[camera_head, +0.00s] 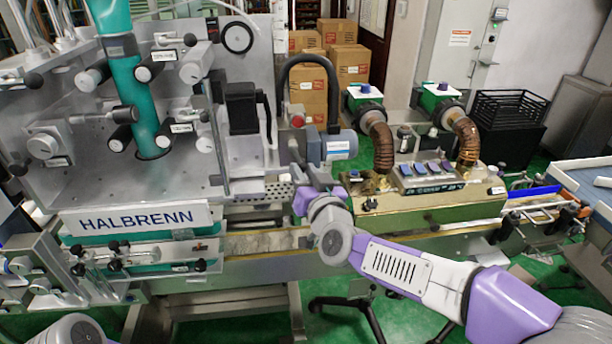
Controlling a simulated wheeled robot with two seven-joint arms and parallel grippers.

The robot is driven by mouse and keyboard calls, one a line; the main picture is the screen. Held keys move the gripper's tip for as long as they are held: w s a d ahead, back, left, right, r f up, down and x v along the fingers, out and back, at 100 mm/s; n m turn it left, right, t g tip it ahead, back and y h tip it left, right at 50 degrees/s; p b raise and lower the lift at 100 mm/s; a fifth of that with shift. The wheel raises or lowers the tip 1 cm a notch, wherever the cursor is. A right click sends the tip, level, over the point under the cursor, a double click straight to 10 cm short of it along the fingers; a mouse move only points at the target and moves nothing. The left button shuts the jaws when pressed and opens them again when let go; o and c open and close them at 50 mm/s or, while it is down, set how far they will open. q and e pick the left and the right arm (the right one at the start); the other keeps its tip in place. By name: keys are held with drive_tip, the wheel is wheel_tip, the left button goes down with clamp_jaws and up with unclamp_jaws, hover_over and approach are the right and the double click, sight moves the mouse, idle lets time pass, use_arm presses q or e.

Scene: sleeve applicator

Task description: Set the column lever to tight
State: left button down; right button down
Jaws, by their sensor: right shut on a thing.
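My right arm comes in from the lower right, and its gripper (308,182) is up against the metal column (287,148) beside the sleeve machine. The gripper is shut on what appears to be the column lever. The lever is largely hidden by the gripper and wrist, so its setting cannot be read. My left gripper is not in view.
The sleeve machine (140,216) with the HALBRENN sign fills the left. A grey-blue motor (338,146) and a black hose loop (312,62) stand close above my right gripper. A heat tunnel with brown hoses (430,205) stands to the right over the conveyor.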

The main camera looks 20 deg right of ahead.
drive_tip(key=m+b, duration=0.1)
drive_tip(key=a+m+b, duration=0.1)
drive_tip(key=m, duration=0.1)
drive_tip(key=m+t+b, duration=0.1)
drive_tip(key=shift+w+a+b, duration=0.15)
drive_tip(key=shift+a+b, duration=0.15)
drive_tip(key=shift+b, duration=0.1)
drive_tip(key=c, duration=0.9)
unclamp_jaws()
drive_tip(key=shift+f, duration=0.1)
drive_tip(key=shift+o, duration=0.2)
drive_tip(key=s, duration=0.7)
drive_tip(key=shift+s+f, duration=0.3)
drive_tip(key=shift+d, duration=0.1)
